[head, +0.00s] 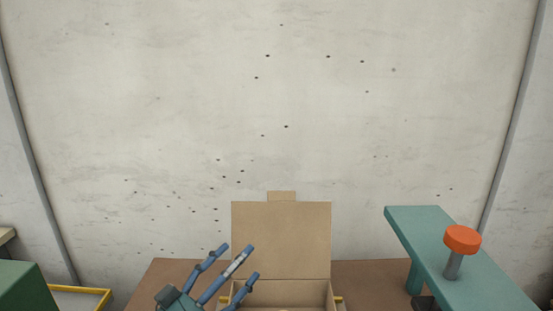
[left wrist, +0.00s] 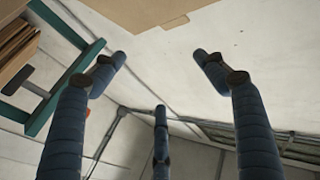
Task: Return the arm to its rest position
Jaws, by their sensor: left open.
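My left gripper (head: 238,258) is low in the head view, left of the open cardboard box (head: 281,240), with its blue fingers pointing up and to the right. One finger overlaps the box's front left part in the picture; I cannot tell whether they touch. In the left wrist view the gripper (left wrist: 160,80) has its three fingers spread, with nothing between them. My right gripper is in neither view.
The box stands on a brown table (head: 180,269) with its lid up. A teal stand (head: 420,226) with an orange knob (head: 462,239) is at the right. A green block (head: 22,287) and a yellow-edged tray (head: 85,297) are at the left. A concrete wall (head: 280,100) stands behind.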

